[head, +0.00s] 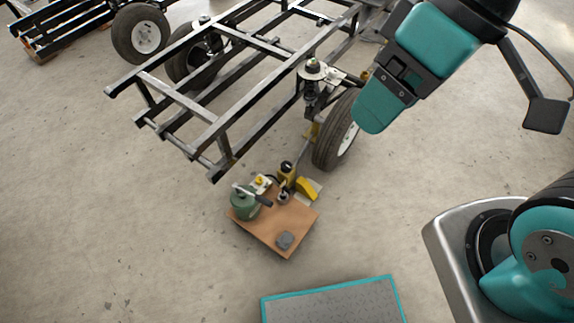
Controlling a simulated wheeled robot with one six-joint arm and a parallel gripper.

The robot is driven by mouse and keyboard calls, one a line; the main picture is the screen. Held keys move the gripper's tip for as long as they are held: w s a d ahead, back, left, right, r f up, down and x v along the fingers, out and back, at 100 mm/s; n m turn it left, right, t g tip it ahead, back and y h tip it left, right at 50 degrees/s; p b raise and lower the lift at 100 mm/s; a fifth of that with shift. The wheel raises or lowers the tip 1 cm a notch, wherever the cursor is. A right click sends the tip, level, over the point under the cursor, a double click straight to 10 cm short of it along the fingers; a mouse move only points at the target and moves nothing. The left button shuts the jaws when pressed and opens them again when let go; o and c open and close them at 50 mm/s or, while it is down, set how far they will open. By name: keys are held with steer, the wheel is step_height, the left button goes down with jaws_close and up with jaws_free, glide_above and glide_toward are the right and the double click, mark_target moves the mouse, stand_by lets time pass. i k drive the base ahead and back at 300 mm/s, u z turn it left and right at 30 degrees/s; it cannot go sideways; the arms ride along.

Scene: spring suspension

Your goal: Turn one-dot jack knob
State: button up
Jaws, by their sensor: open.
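A cluster of jack parts stands by the trailer wheel in the head view. It has a dark-topped yellow upright part (287,173) and a smaller dark fitting (283,196) in front of it. These parts are small, and I cannot make out dots or tell which one is the one-dot knob. My gripper (372,110), at the teal and black end of my arm, is high at the upper right, apart from the cluster and beside the wheel in the picture. It is open; its fingers are hard to separate, and I see nothing held.
A yellow wedge (306,188) lies near the tyre (335,130). The black trailer frame (205,115) stands behind. A teal-edged grey platform (335,300) is in front. Left floor is clear.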

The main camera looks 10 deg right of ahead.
mark_target(286, 166)
steer(key=u, duration=2.35)
steer(key=k, duration=0.9)
steer(key=z, duration=1.1)
steer(key=i, duration=1)
